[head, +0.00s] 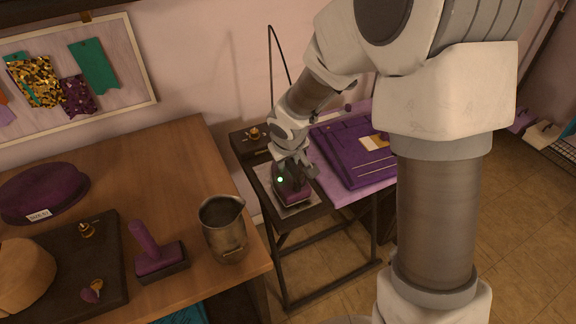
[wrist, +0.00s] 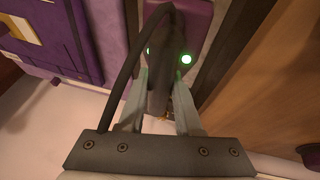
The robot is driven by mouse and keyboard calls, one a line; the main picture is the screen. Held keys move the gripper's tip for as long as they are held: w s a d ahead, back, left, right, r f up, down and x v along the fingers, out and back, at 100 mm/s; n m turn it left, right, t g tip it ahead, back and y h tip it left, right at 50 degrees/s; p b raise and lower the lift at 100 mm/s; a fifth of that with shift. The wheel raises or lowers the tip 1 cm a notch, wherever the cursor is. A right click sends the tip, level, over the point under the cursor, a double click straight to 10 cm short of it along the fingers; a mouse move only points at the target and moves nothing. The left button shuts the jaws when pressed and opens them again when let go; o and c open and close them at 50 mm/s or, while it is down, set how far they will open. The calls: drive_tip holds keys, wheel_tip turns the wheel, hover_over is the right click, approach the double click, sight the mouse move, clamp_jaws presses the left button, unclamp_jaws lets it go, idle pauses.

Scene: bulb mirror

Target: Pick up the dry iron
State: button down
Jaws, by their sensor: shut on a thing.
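The dry iron (head: 290,186) is dark with purple on it and sits at or just above a pale rest plate (head: 316,208) on a dark metal stand. I cannot tell whether it touches the plate. A green light shows on it. My gripper (head: 294,164) comes down on it from above. In the wrist view, the iron's dark handle (wrist: 161,70) stands between the two fingers of my gripper (wrist: 160,92), which is shut on it. A dark cord loops from the handle past the left finger. The fingers and wrist hide part of the iron in the head view.
A purple folded garment (head: 345,160) lies just right of the iron. At left, a wooden table (head: 180,190) holds a metal pitcher (head: 224,230), a purple-handled block (head: 160,262), a purple hat (head: 42,190) and a dark board. A thin upright rod (head: 270,80) rises behind the stand.

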wheel_tip(320, 180, up, 3)
drive_tip(key=shift+w+r+p, duration=0.1)
drive_tip(key=shift+r+p, duration=0.05)
drive_tip(key=shift+p, duration=0.3)
drive_tip(key=s+d+r+p, duration=0.1)
drive_tip(key=d+r+p, duration=0.3)
drive_tip(key=d, duration=0.7)
drive_tip(key=shift+d+v, duration=0.25)
drive_tip(key=shift+v, duration=1.15)
drive_tip(key=shift+w+r, duration=0.1)
drive_tip(key=shift+w, duration=0.1)
drive_tip(key=c, duration=1.2)
unclamp_jaws()
drive_tip(key=shift+c, duration=0.2)
clamp_jaws()
drive_tip(key=shift+w+d, duration=0.1)
